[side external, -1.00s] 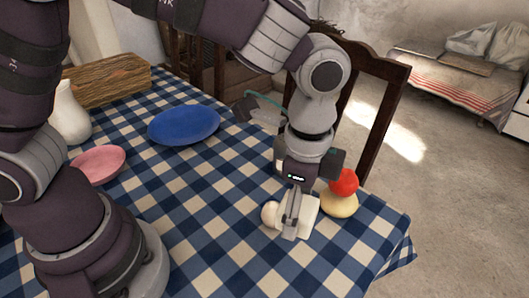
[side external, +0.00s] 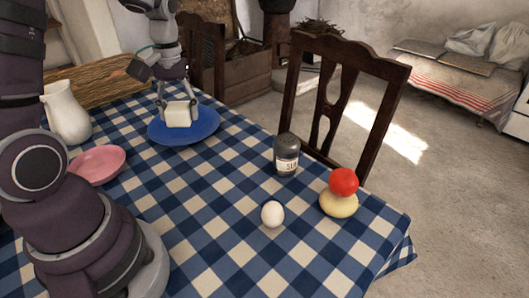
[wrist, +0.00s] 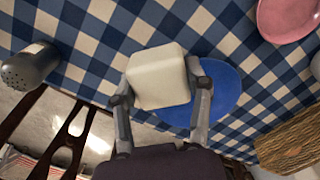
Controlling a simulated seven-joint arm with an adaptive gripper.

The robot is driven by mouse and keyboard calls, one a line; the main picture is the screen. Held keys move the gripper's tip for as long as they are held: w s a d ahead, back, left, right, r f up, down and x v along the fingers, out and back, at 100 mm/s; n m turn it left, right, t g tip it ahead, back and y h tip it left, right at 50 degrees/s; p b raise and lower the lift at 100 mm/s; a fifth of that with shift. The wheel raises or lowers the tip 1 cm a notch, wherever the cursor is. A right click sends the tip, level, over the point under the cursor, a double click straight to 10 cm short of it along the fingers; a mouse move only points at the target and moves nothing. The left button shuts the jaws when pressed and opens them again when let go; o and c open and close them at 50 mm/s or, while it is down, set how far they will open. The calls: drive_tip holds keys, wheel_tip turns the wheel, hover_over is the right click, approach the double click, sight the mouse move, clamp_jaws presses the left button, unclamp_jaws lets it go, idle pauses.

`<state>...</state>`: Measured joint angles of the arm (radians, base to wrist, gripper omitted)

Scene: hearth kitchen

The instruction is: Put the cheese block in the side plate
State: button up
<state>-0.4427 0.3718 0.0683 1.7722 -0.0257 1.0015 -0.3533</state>
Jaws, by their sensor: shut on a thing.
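The cheese block (side external: 178,119) is a pale cream block with rounded edges. My gripper (side external: 180,112) is shut on it, one finger on each side. In the side view the block appears over the blue plate (side external: 203,133). In the wrist view the block (wrist: 158,76) is between the fingers and covers part of the blue plate (wrist: 222,92); it seems held above the plate, though the gap is hard to judge. A smaller pink dish (side external: 98,165) lies to the left of the blue plate.
A grey-topped shaker (side external: 286,155), an egg (side external: 272,214) and a red ball (side external: 343,182) on a pale yellow rounded thing (side external: 338,204) are at the right. The cloth between is clear.

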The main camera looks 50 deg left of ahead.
drive_tip(key=s+a+f+n, duration=0.3)
drive_tip(key=s+a+n, duration=0.2)
drive_tip(key=s+n, duration=0.15)
drive_tip(key=n, duration=0.6)
hover_over(128, 182)
drive_tip(key=f, duration=0.1)
wheel_tip(128, 182, down, 8)
drive_tip(key=shift+f, duration=0.2)
drive_tip(key=o, duration=1.2)
drive_tip(key=shift+f, duration=0.15)
